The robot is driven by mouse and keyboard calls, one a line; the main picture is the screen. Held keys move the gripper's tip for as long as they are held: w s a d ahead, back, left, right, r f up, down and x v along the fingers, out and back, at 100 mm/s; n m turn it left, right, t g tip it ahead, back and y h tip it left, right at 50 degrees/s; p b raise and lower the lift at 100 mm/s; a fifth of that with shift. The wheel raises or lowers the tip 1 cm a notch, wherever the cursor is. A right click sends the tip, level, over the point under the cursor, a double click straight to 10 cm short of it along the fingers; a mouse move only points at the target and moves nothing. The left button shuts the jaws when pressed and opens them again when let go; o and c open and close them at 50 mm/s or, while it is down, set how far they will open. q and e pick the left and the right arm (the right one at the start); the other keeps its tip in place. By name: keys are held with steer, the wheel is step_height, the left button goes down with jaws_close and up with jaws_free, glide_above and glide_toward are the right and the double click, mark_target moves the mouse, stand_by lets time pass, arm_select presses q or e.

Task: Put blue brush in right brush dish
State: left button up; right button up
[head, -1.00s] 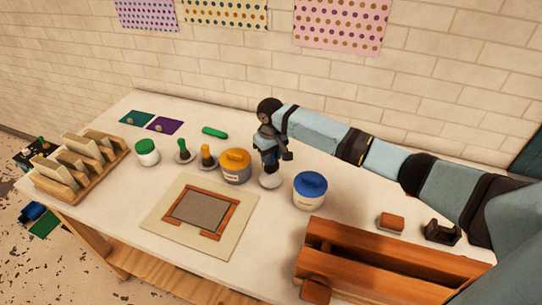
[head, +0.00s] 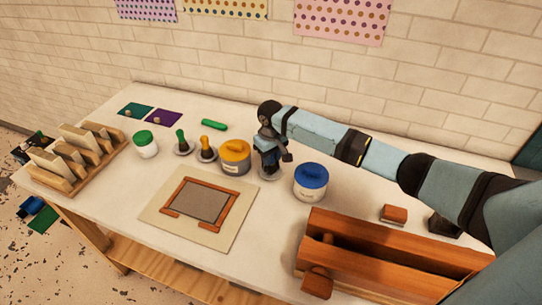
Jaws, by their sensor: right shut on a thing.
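My right gripper (head: 270,164) points down at the dish to the left of the blue-lidded pot (head: 310,184). It is shut on the blue brush, which is mostly hidden by the gripper. The right brush dish (head: 264,177) is a small pale round dish, partly covered by the gripper and brush. The brush's lower end is at the dish, but I cannot tell whether it touches the bottom. Two more dishes to the left hold a green brush (head: 181,139) and an orange brush (head: 206,147), both upright. My left gripper is not in view.
The yellow-orange lidded pot (head: 236,155) stands close on the left. A wooden frame (head: 200,202) lies in front, and a wooden trough (head: 390,255) stands at front right. A green roll (head: 213,125) lies behind. A wooden rack (head: 75,160) stands far left.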

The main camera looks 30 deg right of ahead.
steer(key=shift+f, duration=0.6)
stand_by(0.6)
steer(key=o, duration=1.5)
steer(key=shift+r, duration=0.1)
